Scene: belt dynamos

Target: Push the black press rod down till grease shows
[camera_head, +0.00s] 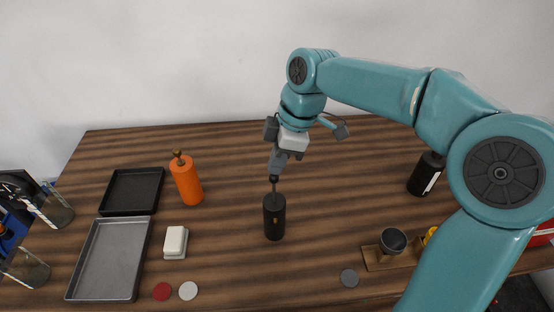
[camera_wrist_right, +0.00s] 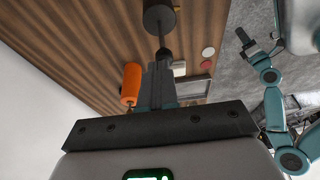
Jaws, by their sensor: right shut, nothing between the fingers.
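A black cylinder (camera_head: 274,225) stands upright near the table's middle, with a small orange mark on its side. A thin black press rod (camera_head: 273,187) sticks up from its top, ending in a dark knob. In the right wrist view the rod (camera_wrist_right: 162,36) runs from the cylinder (camera_wrist_right: 158,14) to the knob (camera_wrist_right: 164,54), just beyond the fingertips. My right gripper (camera_head: 274,168) is shut and empty, pointing down above the knob; I cannot tell whether it touches. My left gripper (camera_wrist_right: 250,46) appears to be small at the right wrist view's upper right; its jaws are unclear.
An orange bottle (camera_head: 187,182), black tray (camera_head: 132,188), grey tray (camera_head: 72,287) and white block (camera_head: 175,240) are to the left. A black bottle (camera_head: 425,176) and a cup on a wooden stand (camera_head: 393,240) are to the right. Several discs lie in front.

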